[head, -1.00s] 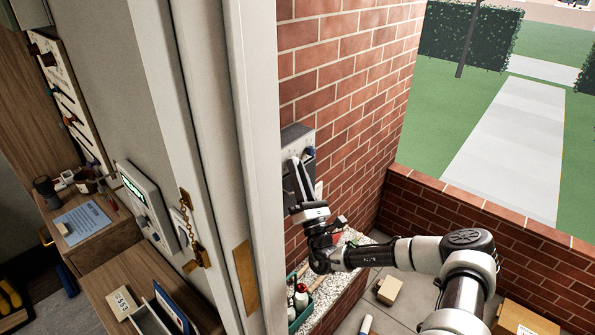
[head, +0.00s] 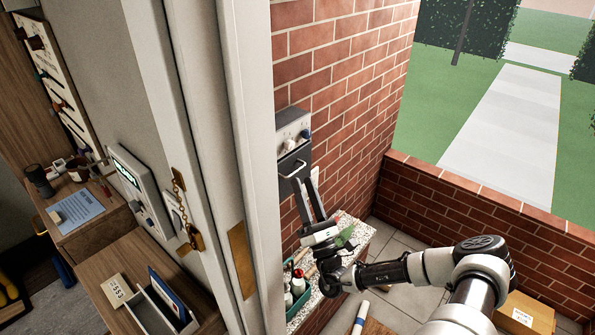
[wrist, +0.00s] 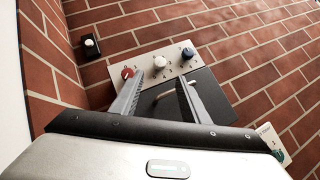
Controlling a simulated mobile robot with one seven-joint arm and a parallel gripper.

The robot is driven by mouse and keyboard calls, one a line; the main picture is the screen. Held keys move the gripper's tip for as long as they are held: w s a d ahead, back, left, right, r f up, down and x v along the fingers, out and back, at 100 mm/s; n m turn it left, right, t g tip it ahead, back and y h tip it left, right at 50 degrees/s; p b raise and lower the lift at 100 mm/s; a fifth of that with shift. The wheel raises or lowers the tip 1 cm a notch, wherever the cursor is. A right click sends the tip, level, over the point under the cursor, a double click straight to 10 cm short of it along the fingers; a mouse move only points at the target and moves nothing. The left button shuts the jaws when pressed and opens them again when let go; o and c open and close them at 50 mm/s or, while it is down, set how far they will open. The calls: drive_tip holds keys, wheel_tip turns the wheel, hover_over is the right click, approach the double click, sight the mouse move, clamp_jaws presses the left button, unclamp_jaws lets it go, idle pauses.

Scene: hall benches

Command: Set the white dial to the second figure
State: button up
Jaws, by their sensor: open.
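The white dial (wrist: 159,62) sits in the middle of a pale panel (wrist: 148,51) on the brick wall, between a red dial (wrist: 127,72) and a blue dial (wrist: 188,54). Small figures are printed around the dials; which one the white dial points to is too small to tell. In the wrist view my gripper (wrist: 160,82) is open and empty, its two fingers spread just below the dials, apart from the white dial. In the head view the panel (head: 292,122) is above my gripper (head: 306,176).
A dark grey box front with a bar handle (head: 293,170) is below the panel. A small black switch (wrist: 90,45) is on the wall to the left. A speckled ledge holds a green caddy (head: 300,303) of bottles. A door frame (head: 205,150) stands close on the left.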

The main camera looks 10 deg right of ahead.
drive_tip(key=b+v, duration=0.1)
drive_tip(key=v, duration=0.6)
drive_tip(key=shift+a, duration=0.1)
